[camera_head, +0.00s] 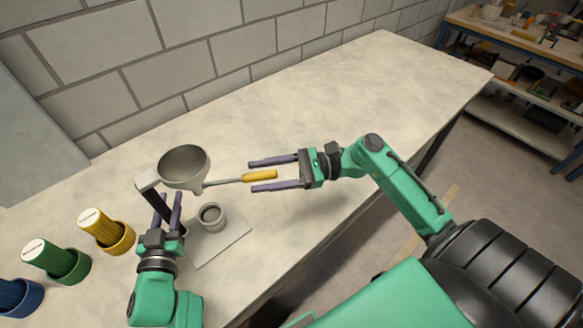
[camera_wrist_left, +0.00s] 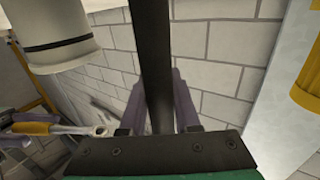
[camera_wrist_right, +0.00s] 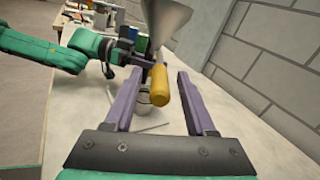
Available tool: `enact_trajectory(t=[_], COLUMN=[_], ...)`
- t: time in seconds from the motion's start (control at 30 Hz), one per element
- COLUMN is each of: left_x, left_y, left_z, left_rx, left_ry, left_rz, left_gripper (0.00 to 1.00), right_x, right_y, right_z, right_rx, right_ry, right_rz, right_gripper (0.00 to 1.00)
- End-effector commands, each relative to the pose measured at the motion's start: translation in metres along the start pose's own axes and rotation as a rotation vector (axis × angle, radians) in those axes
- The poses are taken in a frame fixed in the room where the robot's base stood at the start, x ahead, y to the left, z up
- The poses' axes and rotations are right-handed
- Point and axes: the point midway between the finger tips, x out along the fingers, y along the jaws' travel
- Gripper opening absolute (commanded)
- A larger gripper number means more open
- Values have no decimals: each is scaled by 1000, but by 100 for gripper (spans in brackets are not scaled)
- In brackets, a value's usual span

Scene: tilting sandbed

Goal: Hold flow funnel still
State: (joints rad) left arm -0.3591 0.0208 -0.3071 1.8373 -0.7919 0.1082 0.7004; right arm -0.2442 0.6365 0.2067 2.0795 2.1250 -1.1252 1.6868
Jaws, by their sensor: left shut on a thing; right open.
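The grey flow funnel (camera_head: 185,168) is raised above the table, with a dark bar (camera_head: 148,183) at its left side. My left gripper (camera_head: 170,198) is shut on this bar, which also shows between its fingers in the left wrist view (camera_wrist_left: 155,75). A thin rod with a yellow handle (camera_head: 260,176) runs right from the funnel's lower part. My right gripper (camera_head: 252,176) is open, its fingers on either side of the yellow handle. The right wrist view shows the handle (camera_wrist_right: 160,85) between the fingers, with the funnel (camera_wrist_right: 166,25) beyond.
A small grey cup (camera_head: 211,217) stands on a pale square plate (camera_head: 232,243) below the funnel. Yellow (camera_head: 105,229), green (camera_head: 52,258) and blue (camera_head: 15,297) containers stand at the left. The table's right part is clear. A brick wall (camera_head: 180,77) runs behind.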

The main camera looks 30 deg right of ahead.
Motion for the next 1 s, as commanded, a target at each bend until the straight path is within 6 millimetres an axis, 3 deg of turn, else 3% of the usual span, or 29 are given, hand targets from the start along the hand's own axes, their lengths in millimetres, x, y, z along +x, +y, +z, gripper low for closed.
enact_trajectory(t=[0.1, 0.3, 0.43, 0.73, 0.77, 0.83, 0.87, 1.0], left_x=[0, 0, 0, 0, 0, 0, 0, 0], left_y=[0, 0, 0, 0, 0, 0, 0, 0], left_z=[0, 0, 0, 0, 0, 0, 0, 0], left_rx=[-1, -1, -1, -1, -1, -1, -1, -1], left_ry=[0, 0, 0, 0, 0, 0, 0, 0], left_rz=[0, 1, 1, 1, 1, 1, 1, 1], left_gripper=[0, 0, 0, 0, 34, 61, 66, 66], right_x=[-34, -80, -90, -91, -91, -91, -91, -91], right_y=[0, 0, 0, 0, 0, 0, 0, 0], right_z=[-2, -1, -1, 0, 0, 0, 0, 0], right_rx=[4, 2, 1, 0, 0, 0, 0, 0], right_ry=[4, 3, 1, 1, 1, 1, 1, 1], right_rz=[-3, -2, -1, 0, 0, 0, 0, 0], right_gripper=[56, 56, 56, 56, 56, 56, 56, 56])
